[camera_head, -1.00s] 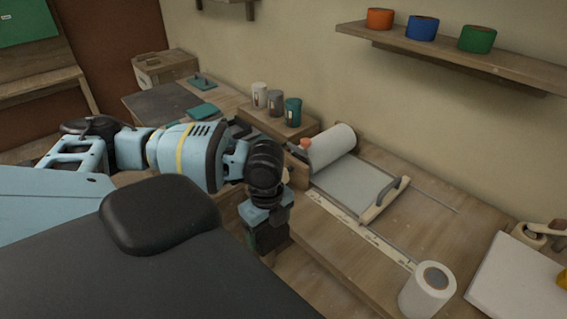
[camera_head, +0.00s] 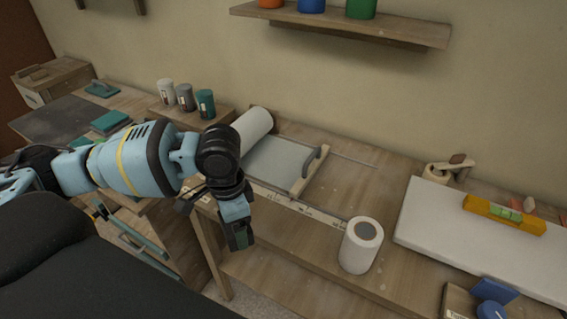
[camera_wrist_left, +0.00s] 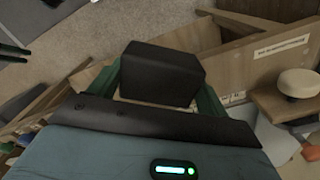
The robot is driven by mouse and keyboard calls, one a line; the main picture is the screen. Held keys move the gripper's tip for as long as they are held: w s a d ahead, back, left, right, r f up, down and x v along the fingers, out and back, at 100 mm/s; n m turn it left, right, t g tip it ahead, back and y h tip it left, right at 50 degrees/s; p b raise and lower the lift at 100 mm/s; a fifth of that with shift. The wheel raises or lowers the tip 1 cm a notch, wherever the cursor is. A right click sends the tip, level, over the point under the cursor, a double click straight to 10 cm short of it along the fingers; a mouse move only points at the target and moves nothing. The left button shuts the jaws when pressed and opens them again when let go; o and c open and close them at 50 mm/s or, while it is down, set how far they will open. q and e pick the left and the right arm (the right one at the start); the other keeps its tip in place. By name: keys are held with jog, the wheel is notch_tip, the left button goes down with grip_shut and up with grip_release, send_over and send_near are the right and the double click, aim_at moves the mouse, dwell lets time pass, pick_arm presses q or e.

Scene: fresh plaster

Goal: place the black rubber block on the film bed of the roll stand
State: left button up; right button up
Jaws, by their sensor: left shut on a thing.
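The black rubber block (camera_wrist_left: 160,74) is held between the green fingers of my left gripper (camera_wrist_left: 165,85) in the left wrist view. In the head view my left gripper (camera_head: 240,236) points down in front of the bench's front edge, and the block there is hard to make out. The roll stand has a white film roll (camera_head: 252,126) at its left end and a pale film bed (camera_head: 277,160), which looks bare. A wooden bar with a grey handle (camera_head: 312,162) lies across the bed's right end. My gripper is apart from the bed, nearer to me. My right gripper is not in view.
A white roll (camera_head: 360,250) stands upright on the bench right of the gripper. A white board (camera_head: 470,240) with a yellow level (camera_head: 503,214) lies further right. Several cups (camera_head: 186,98) stand behind the arm. A shelf (camera_head: 345,26) hangs on the wall above.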

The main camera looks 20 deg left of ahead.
pick_arm(q)
jog(key=w+d+r+n, duration=0.1)
jog(key=d+r+n, duration=0.2)
jog(key=d+n, duration=0.2)
jog(key=shift+w+d+n, duration=0.2)
jog(key=shift+d+n, duration=0.05)
jog(key=shift+n, duration=1.25)
jog(key=shift+s+f, duration=0.1)
